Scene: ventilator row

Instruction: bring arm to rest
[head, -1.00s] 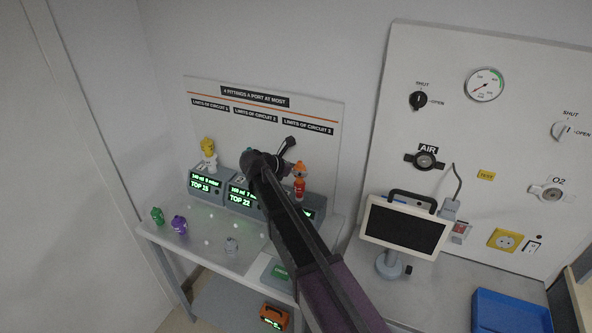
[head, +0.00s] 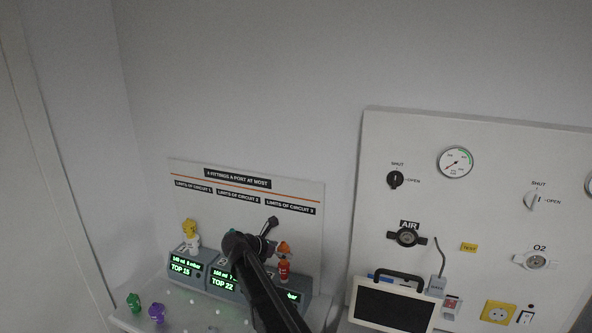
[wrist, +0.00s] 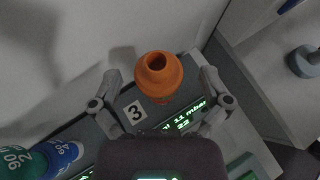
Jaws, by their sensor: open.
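My gripper (head: 268,232) is at the end of my dark arm, in front of the row of ventilators on the bench. In the wrist view my gripper (wrist: 159,76) is open, its two fingers spread on either side of an orange fitting (wrist: 158,78) with a hollow top. Clear gaps show between the fitting and both fingers. The same orange fitting (head: 284,248) tops a red piece (head: 284,267) on the right ventilator in the head view. My arm hides part of the middle and right ventilators.
A yellow-and-white stack (head: 191,234) stands on the left ventilator. Green (head: 134,302) and purple (head: 156,313) fittings stand on the bench. Green and blue fittings (wrist: 62,153) show at lower left in the wrist view. A monitor (head: 392,304) stands right, before the gas panel (head: 400,135).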

